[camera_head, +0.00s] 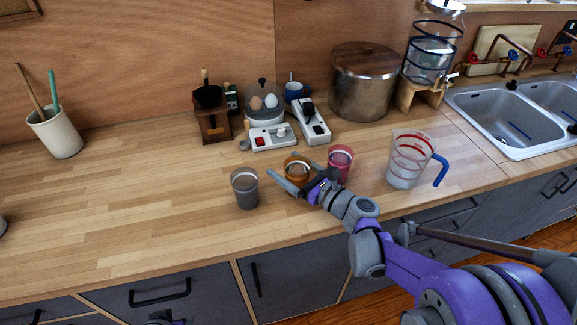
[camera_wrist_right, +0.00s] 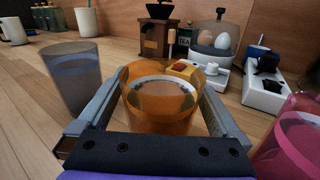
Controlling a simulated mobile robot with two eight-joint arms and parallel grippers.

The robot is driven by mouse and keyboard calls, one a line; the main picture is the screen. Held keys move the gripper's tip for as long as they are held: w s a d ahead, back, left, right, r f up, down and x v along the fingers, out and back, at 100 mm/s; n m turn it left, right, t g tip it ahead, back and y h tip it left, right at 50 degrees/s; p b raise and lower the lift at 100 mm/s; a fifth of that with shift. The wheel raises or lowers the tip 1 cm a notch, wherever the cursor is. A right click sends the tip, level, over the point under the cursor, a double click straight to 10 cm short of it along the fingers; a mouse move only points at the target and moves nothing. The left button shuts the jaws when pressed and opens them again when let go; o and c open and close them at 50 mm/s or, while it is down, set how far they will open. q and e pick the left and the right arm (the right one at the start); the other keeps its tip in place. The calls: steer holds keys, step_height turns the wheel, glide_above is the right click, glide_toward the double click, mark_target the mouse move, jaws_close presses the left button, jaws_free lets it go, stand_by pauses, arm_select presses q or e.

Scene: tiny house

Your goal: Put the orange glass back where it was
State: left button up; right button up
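The orange glass (camera_head: 297,169) stands on the wooden counter between a grey glass (camera_head: 245,188) and a pink glass (camera_head: 341,160). My right gripper (camera_head: 293,173) reaches in from the right, with one finger on each side of the orange glass. In the right wrist view the orange glass (camera_wrist_right: 160,100) sits upright between the spread fingers (camera_wrist_right: 162,95). A small gap shows beside the left finger; contact on the right side is hard to judge. The grey glass (camera_wrist_right: 74,76) is just outside the left finger, and the pink glass (camera_wrist_right: 292,148) is outside the right finger. My left gripper does not show clearly.
A measuring jug (camera_head: 407,162) with a blue handle stands right of the pink glass. Behind are a coffee grinder (camera_head: 212,120), an egg cooker (camera_head: 264,105), power strips (camera_head: 312,122) and a large pot (camera_head: 364,85). The counter's left half is mostly clear.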

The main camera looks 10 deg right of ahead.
mark_target(307, 179)
steer(key=shift+r, duration=0.15)
steer(key=shift+s+d, duration=0.25)
steer(key=shift+s, duration=0.05)
steer(key=v, duration=1.1)
steer(key=shift+s, duration=0.15)
steer(key=shift+d, duration=0.1)
